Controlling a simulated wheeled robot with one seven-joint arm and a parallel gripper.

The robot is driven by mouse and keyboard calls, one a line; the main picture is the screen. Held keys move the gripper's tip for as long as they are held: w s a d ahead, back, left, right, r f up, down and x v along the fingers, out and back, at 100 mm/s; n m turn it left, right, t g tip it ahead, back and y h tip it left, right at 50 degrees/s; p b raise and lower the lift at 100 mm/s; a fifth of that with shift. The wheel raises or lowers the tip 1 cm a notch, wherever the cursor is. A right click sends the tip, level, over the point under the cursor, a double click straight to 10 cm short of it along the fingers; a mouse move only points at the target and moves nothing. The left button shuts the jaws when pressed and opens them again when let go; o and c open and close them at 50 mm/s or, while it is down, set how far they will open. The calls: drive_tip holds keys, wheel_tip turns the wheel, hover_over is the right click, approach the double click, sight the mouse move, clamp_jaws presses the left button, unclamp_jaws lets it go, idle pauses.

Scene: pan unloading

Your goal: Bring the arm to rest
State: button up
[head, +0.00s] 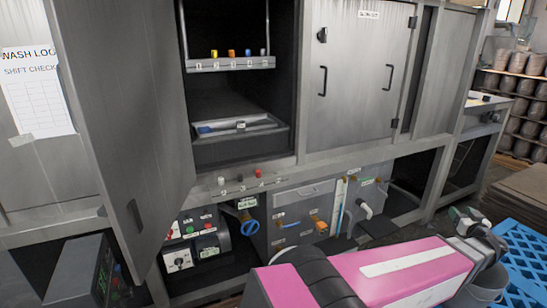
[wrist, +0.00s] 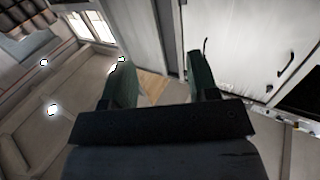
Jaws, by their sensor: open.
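My pink arm (head: 400,274) stretches across the lower right of the head view. My gripper (wrist: 162,74) shows in the wrist view with its two dark green fingers well apart and nothing between them. In the head view, the gripper end is small and partly hidden by the arm at the right, in front of the cabinet's lower right part. In the wrist view, the picture is strongly tilted and shows bright windows, ceiling lights and cabinet doors beyond the fingers. I see no contact between the fingers and anything.
A metal cabinet stands ahead, its left door (head: 125,130) swung open. Inside, a pan (head: 240,129) lies on the lower level, below a rack with colored knobs (head: 230,64). The right door (head: 350,80) is shut. A blue pallet (head: 525,260) lies at the right edge.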

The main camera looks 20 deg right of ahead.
drive_tip(key=w+a+f+n+g+y, duration=0.1)
drive_tip(key=w+a+f+g+y, duration=0.2)
drive_tip(key=w+a, duration=0.85)
drive_tip(key=w+a+f+n+g+y, duration=0.1)
drive_tip(key=w+a+f+n+y, duration=0.3)
drive_tip(key=w+a, duration=0.7)
drive_tip(key=w+a+f+m+g+y, duration=0.1)
drive_tip(key=w+a+f+y, duration=0.2)
drive_tip(key=w+a+y, duration=0.55)
drive_tip(key=w+a+f+g+h, duration=0.1)
drive_tip(key=w+a+g, duration=0.15)
drive_tip(key=a, duration=0.45)
drive_tip(key=w+a+f+n+g, duration=0.1)
drive_tip(key=w+a+f+g, duration=0.1)
drive_tip(key=w+a, duration=0.35)
drive_tip(key=w+a+f+g+h, duration=0.1)
drive_tip(key=w+a+g, duration=0.1)
drive_tip(key=a, duration=0.7)
drive_tip(key=s+a+f+g+h, duration=0.1)
drive_tip(key=a+g+h, duration=0.1)
drive_tip(key=a, duration=0.9)
drive_tip(key=s+a+f+n+g+h, duration=0.1)
drive_tip(key=a+g+h, duration=0.1)
drive_tip(key=a, duration=0.9)
drive_tip(key=shift+s, duration=0.4)
drive_tip(key=shift+h, duration=0.25)
